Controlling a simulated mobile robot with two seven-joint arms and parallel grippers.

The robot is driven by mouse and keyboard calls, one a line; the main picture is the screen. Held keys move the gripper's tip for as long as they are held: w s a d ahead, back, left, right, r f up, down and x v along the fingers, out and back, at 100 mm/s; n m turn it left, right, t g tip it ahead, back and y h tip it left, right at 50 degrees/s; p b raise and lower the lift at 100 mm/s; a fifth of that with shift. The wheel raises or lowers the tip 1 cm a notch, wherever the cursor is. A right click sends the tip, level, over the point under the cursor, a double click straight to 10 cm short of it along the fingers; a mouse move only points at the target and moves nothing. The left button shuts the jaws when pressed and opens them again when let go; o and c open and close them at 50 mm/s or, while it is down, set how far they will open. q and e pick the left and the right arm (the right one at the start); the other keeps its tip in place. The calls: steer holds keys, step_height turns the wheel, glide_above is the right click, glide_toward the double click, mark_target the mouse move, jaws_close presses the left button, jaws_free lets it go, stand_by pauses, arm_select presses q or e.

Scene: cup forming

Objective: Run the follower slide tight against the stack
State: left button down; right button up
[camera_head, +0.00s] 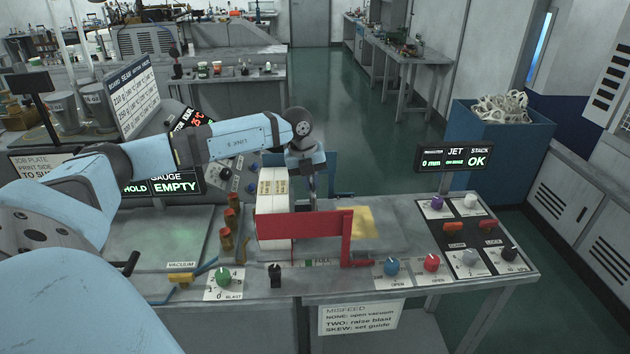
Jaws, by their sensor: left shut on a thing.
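The stack (273,203) is a pale cream block of sheets. It stands on the bench behind a red frame (330,225), which hides its lower front. My left gripper (311,188) points down just right of the stack, shut on the follower slide. The slide is mostly hidden by the gripper and the red frame, and I cannot tell whether it touches the stack. My right gripper is not in view.
A display (454,161) at the right reads "JET" and "STACK OK". A knob panel (471,241) lies below it. Orange-brown posts (226,240) stand left of the stack. Several knobs and a black lever (275,274) line the front edge.

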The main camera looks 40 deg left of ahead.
arm_select(q)
steer(key=c, duration=1.1)
jaws_free()
steer(key=shift+s+a, duration=0.1)
steer(key=shift+r, duration=0.55)
steer(key=r, duration=0.4)
steer(key=s+a+r+b, duration=0.1)
steer(key=r, duration=0.3)
steer(key=s+r+b, duration=0.1)
steer(key=r, duration=0.3)
steer(key=shift+a+r, duration=0.2)
steer(key=shift+a, duration=0.2)
